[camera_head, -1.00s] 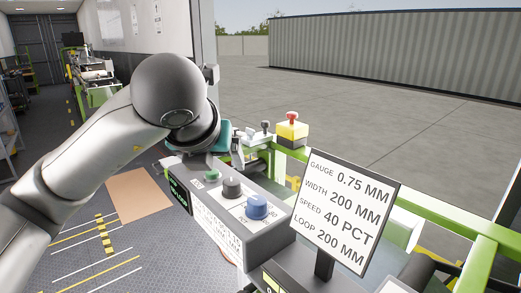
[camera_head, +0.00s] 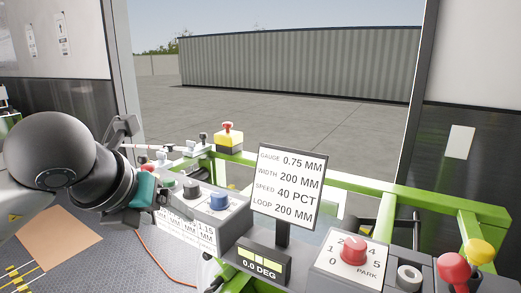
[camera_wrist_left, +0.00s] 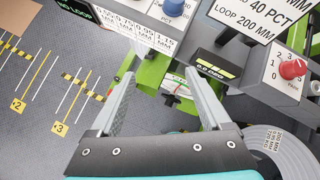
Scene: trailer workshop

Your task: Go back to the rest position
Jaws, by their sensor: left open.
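My left gripper (camera_head: 163,196) is at the left in the head view, beside the control box with a black and a blue knob (camera_head: 219,201). Its fingers are partly hidden by the teal wrist part. In the left wrist view the gripper (camera_wrist_left: 165,88) is open, with its two grey fingers spread and nothing between them. Part of the green frame (camera_wrist_left: 152,78) and the floor show beyond the fingers. My right gripper is not in view.
A sign with settings (camera_head: 290,186) stands at the centre. A box with a red dial (camera_head: 353,250) and red and yellow knobs are at the right. A yellow box with a red button (camera_head: 228,138) sits on the green rail. A brown sheet (camera_head: 58,238) lies on the floor at the left.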

